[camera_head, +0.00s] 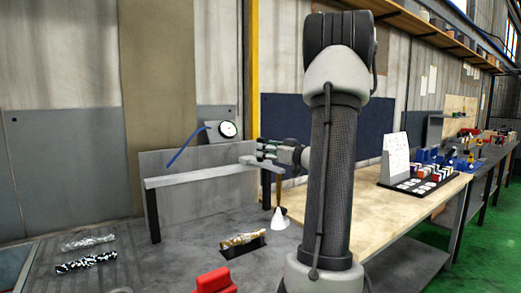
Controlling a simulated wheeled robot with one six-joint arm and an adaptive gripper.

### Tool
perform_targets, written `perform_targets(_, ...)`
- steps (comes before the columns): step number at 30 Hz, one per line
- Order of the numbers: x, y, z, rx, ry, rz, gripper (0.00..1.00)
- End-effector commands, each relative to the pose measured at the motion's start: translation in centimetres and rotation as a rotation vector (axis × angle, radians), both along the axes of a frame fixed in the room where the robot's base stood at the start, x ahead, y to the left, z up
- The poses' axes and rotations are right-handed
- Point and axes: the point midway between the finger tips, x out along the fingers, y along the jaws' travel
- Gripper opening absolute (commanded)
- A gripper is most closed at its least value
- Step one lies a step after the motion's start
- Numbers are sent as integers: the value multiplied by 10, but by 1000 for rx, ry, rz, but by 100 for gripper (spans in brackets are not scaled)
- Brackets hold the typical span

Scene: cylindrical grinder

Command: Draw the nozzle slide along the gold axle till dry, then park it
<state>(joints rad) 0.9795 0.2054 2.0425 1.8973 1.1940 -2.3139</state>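The gold axle (243,239) lies in a dark cradle on the grey bench. A pale horizontal rail (200,174) on dark legs runs behind it. What looks like the nozzle, a brown-gold stem with a white cone (280,219), points down at the rail's right end, right of the axle. My gripper (262,158) is at that rail end, just above the stem. It is small and partly merged with the parts there, so I cannot tell whether its fingers hold the slide. My arm hides what lies behind it.
Patterned rods (87,262) lie at the left, and a red block (215,281) is at the front. A wooden table (385,206) with a white sign (395,158) stands at the right.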

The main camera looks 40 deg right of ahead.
Motion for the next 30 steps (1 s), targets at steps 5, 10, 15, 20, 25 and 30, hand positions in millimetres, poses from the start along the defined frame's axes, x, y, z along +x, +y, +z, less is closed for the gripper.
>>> perform_targets(5, 27, 4, 0, 1, 1, 2, 50)
perform_targets(10, 36, 5, 0, 1, 1, 1, 50)
perform_targets(15, 37, 5, 0, 1, 2, 1, 50)
perform_targets(20, 37, 5, 0, 1, 2, 1, 31)
perform_targets(25, 37, 5, 0, 1, 2, 1, 0)
perform_targets(30, 37, 5, 0, 1, 2, 1, 0)
